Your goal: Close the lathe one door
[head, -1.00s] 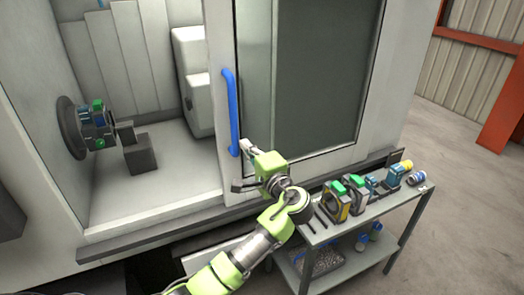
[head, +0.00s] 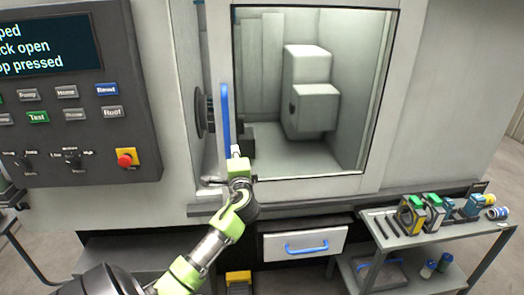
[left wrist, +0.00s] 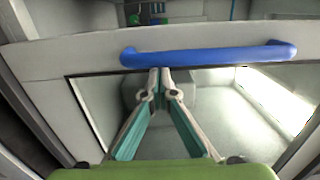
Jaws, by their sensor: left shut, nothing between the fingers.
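The lathe door (head: 218,50) is a light grey sliding panel with a large window. A narrow opening with the dark chuck (head: 202,112) in it shows at the door's left edge. The blue vertical handle (head: 225,118) is on the door's left side; it also crosses the left wrist view (left wrist: 205,54). My left gripper (head: 236,152) is at the handle's lower end in the head view. In the left wrist view its fingers (left wrist: 160,72) are together, with tips right at the handle's edge and not around it. I cannot tell whether they touch. My right gripper is not in view.
A control panel (head: 75,95) with a red stop button is at the left. A grey cart (head: 430,238) with several tool holders stands at the lower right. A drawer (head: 335,243) with a blue handle is below the door. Open floor shows at the far right.

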